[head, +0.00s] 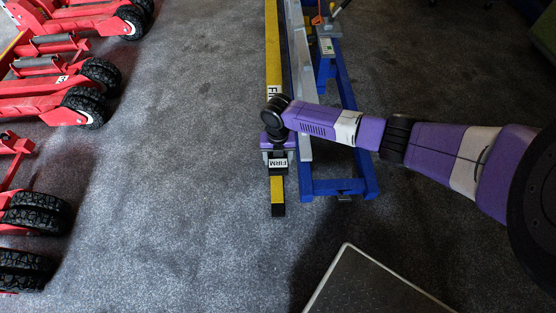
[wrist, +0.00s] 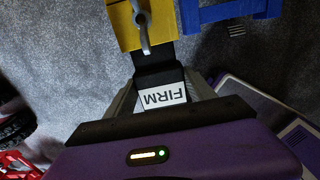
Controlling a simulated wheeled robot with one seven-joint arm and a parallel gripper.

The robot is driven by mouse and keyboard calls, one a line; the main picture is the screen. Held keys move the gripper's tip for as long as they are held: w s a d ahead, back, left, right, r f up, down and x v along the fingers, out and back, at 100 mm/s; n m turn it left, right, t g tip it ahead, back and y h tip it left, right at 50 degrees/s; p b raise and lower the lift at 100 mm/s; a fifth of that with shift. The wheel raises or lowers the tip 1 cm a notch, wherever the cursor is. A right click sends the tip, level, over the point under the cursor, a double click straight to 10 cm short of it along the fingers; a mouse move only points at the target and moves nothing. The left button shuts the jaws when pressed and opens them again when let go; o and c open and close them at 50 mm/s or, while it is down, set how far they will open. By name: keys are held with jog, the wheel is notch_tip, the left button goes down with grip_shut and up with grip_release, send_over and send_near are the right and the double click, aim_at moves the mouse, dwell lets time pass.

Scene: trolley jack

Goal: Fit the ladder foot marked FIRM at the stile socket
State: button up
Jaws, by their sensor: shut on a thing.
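My gripper (head: 278,150) is shut on the black ladder foot, whose white FIRM label (head: 278,163) faces up in the head view. In the wrist view the foot (wrist: 163,95) sits between the grey fingers, its label upside down. A yellow piece (head: 277,188) with a black end lies just below the gripper in the head view. A yellow stile (head: 272,50) with a partly covered label runs up behind my gripper. In the wrist view a yellow part (wrist: 125,30) with a grey hook lies close beyond the foot. I cannot tell whether foot and socket are joined.
A blue frame (head: 335,187) stands close to the right of the gripper, with a pale rail (head: 298,50) beside the stile. Red trolley jacks (head: 50,95) with black tyres line the left. A dark plate (head: 370,285) lies in front. Carpet between jacks and stile is clear.

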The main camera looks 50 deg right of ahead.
jog(key=shift+w+d+b, duration=0.85)
jog(key=shift+d+b, duration=0.25)
jog(key=shift+d, duration=0.05)
jog(key=o, duration=1.6)
notch_tip(320, 180, up, 8)
jog(key=shift+f+p, duration=0.1)
jog(key=shift+p, duration=0.5)
